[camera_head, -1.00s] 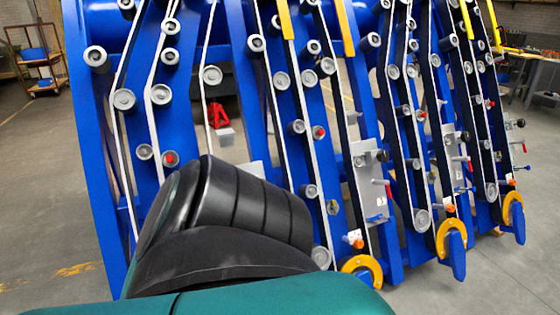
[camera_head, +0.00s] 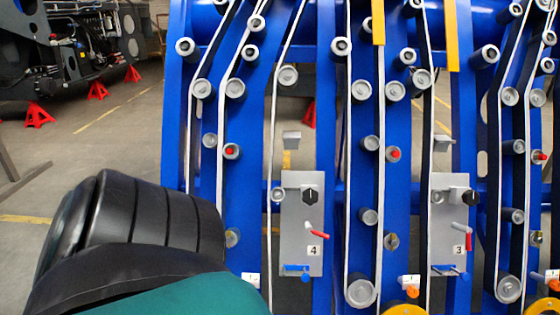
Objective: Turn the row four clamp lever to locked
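The row four panel (camera_head: 294,235) is a grey plate marked 4, on the blue frame right of the picture's middle. It carries a black knob (camera_head: 310,194) at its upper right. A red-handled lever (camera_head: 316,229) below the knob slants down to the right. A blue handle (camera_head: 298,268) sits near the bottom edge. Which of these is the clamp lever is not labelled legibly. Neither gripper shows. A black and teal part of my own body fills the lower left, apart from the panel in the picture.
Belts and rollers run up the blue frame (camera_head: 404,170). Red jack stands (camera_head: 38,115) and dark machinery are at the back left. Open floor lies left of the frame.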

